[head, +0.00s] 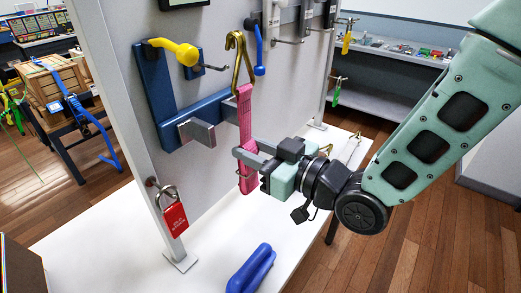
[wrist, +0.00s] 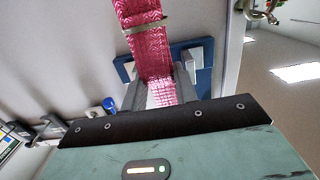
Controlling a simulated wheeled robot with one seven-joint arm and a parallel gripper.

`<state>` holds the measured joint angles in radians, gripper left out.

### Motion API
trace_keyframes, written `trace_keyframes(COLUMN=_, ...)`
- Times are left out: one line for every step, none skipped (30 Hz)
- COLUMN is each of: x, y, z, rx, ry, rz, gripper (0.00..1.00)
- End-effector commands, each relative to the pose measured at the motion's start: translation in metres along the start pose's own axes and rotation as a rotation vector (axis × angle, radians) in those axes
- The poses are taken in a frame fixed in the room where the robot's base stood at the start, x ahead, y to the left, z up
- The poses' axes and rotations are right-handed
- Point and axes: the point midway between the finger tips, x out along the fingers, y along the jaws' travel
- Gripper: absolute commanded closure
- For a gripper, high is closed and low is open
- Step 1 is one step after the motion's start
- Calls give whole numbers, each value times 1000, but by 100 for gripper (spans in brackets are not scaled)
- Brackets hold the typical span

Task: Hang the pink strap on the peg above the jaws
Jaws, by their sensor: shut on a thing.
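The pink strap (head: 245,115) hangs upright in front of the wall panel, with a gold hook (head: 239,60) at its top end. My gripper (head: 246,160) is shut on the strap's lower part, and the strap's end shows below the fingers. In the wrist view the strap (wrist: 148,45) runs up from between the fingers (wrist: 160,90), with a metal buckle across it. The jaws (head: 197,132) are metal blocks on a blue clamp, left of the strap. A dark peg (head: 212,67) sticks out above them, its tip close to the gold hook. I cannot tell whether they touch.
A yellow-handled lever (head: 177,50) sits at the clamp's top. A red padlock (head: 174,214) hangs at the panel's left edge. A blue tool (head: 251,268) lies on the white base. More pegs and a blue-ended hook (head: 259,70) are right of the gold hook.

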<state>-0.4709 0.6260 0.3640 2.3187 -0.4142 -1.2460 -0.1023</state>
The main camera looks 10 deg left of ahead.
Motion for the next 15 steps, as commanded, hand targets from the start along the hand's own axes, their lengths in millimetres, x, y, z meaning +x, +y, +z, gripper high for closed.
trace_keyframes(x=3, y=0, z=0, rx=0, ry=1, rz=-1, gripper=99)
trace_keyframes(x=5, y=-1, z=-1, rx=0, ry=1, rz=-1, gripper=99)
trace_keyframes(x=7, y=-1, z=-1, rx=0, ry=2, rz=-1, gripper=99)
trace_keyframes(x=9, y=0, z=-1, rx=-1, ry=2, rz=-1, gripper=99)
trace_keyframes(x=11, y=0, z=-1, rx=0, ry=2, rz=-1, gripper=99)
trace_keyframes(x=13, y=0, z=0, rx=0, ry=2, rz=-1, gripper=99)
trace_keyframes(x=15, y=0, z=0, rx=0, ry=2, rz=-1, gripper=99)
trace_keyframes(x=16, y=0, z=0, rx=0, ry=2, rz=0, gripper=99)
trace_keyframes(x=19, y=0, z=0, rx=0, ry=2, rz=0, gripper=99)
trace_keyframes(x=20, y=0, z=0, rx=0, ry=2, rz=0, gripper=99)
trace_keyframes(x=22, y=0, z=0, rx=0, ry=1, rz=0, gripper=99)
trace_keyframes(x=24, y=0, z=0, rx=0, ry=1, rz=0, gripper=99)
trace_keyframes(x=26, y=0, z=0, rx=0, ry=1, rz=0, gripper=99)
trace_keyframes(x=28, y=0, z=0, rx=0, ry=2, rz=0, gripper=99)
trace_keyframes(x=30, y=0, z=1, rx=0, ry=2, rz=0, gripper=99)
